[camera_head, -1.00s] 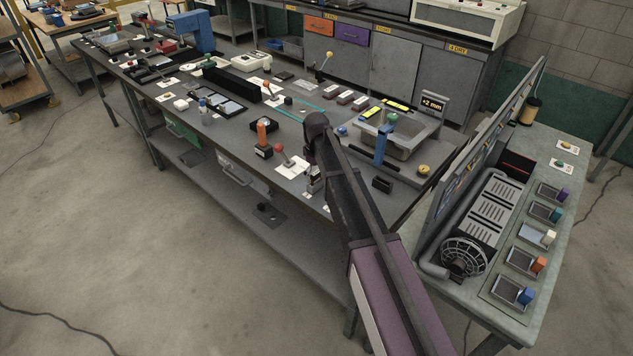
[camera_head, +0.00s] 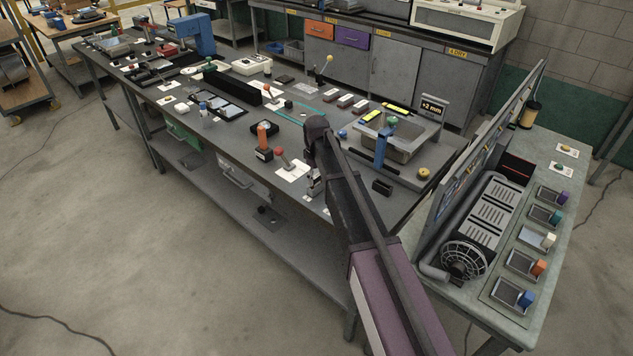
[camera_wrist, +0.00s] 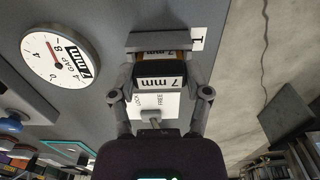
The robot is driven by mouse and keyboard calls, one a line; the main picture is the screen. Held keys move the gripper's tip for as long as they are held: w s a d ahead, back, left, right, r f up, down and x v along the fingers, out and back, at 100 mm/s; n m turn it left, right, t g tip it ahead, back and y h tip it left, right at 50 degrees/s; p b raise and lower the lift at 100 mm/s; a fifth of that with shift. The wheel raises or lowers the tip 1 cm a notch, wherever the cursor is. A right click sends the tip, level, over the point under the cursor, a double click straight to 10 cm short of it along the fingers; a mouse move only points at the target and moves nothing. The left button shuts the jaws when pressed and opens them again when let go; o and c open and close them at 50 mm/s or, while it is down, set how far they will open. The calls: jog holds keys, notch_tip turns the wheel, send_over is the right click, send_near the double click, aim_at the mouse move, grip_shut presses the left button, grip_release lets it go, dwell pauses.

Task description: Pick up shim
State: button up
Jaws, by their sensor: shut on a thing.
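The shim appears to be the dark block with a white "7 mm" label (camera_wrist: 160,82), seen upside down in the wrist view. My gripper (camera_wrist: 161,73) has a finger on each side of this block and is shut on it. A grey holder (camera_wrist: 160,41) with a second, partly hidden label lies just beyond the block; I cannot tell whether they touch.
A round dial gauge (camera_wrist: 60,60) lies left of the gripper in the wrist view. A white LOCK/FREE card (camera_wrist: 145,105) is below the block. In the head view, a red-knobbed lever (camera_head: 280,152) and an orange-topped tool (camera_head: 263,136) stand close by on the workbench (camera_head: 225,135).

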aim_at(317, 176)
jog(key=shift+r, duration=0.1)
jog(key=shift+w+r+p, duration=0.1)
jog(key=shift+r+p, duration=0.05)
jog(key=shift+p, duration=0.25)
notch_tip(317, 176, up, 9)
jog(key=p, duration=0.9)
jog(key=shift+r, duration=0.15)
dwell(0.5)
jog(key=shift+d+m, duration=0.4)
jog(key=shift+d, duration=0.15)
jog(key=w+d+m, duration=0.1)
jog(key=d+m, duration=1.6)
jog(key=d, duration=0.4)
jog(key=shift+w, duration=0.25)
